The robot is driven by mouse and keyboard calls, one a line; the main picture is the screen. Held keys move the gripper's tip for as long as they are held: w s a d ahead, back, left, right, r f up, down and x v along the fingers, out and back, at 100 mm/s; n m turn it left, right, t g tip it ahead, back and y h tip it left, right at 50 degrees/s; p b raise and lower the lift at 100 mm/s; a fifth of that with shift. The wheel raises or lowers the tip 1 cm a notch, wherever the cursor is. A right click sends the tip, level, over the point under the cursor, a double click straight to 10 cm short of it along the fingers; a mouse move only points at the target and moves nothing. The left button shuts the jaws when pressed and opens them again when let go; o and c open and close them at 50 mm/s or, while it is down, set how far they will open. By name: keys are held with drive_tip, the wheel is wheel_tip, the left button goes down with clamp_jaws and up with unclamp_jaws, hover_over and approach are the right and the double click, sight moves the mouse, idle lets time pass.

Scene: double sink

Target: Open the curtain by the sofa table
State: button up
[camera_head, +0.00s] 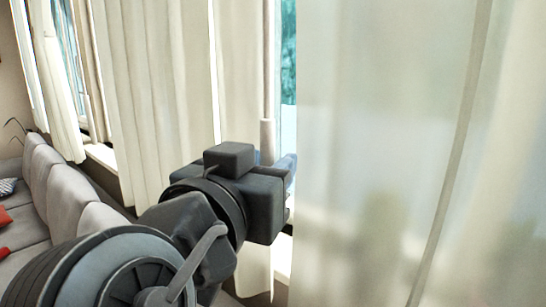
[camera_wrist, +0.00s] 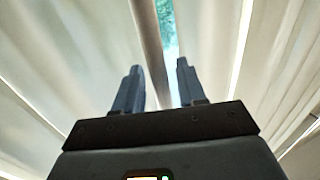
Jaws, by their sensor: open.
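Cream curtains hang over the window in the head view. A wide left panel (camera_head: 155,90) and a large, close right panel (camera_head: 375,130) leave a narrow gap of window (camera_head: 288,60) between them. A thin upright rod (camera_head: 268,80) hangs beside this gap. My gripper (camera_head: 288,168) is at the rod's lower end, its fingers mostly hidden behind my wrist. In the wrist view, my gripper (camera_wrist: 158,88) is open, with the rod (camera_wrist: 147,45) and the window gap (camera_wrist: 168,40) showing between and beyond its fingers. I cannot tell whether a finger touches the rod or curtain.
Another curtain (camera_head: 50,80) hangs at the far left. A pale window sill (camera_head: 102,155) lies behind the sofa. No sofa table is visible.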

drive_tip(key=shift+w+d, duration=0.1)
drive_tip(key=shift+w, duration=0.2)
clamp_jaws()
idle(0.5)
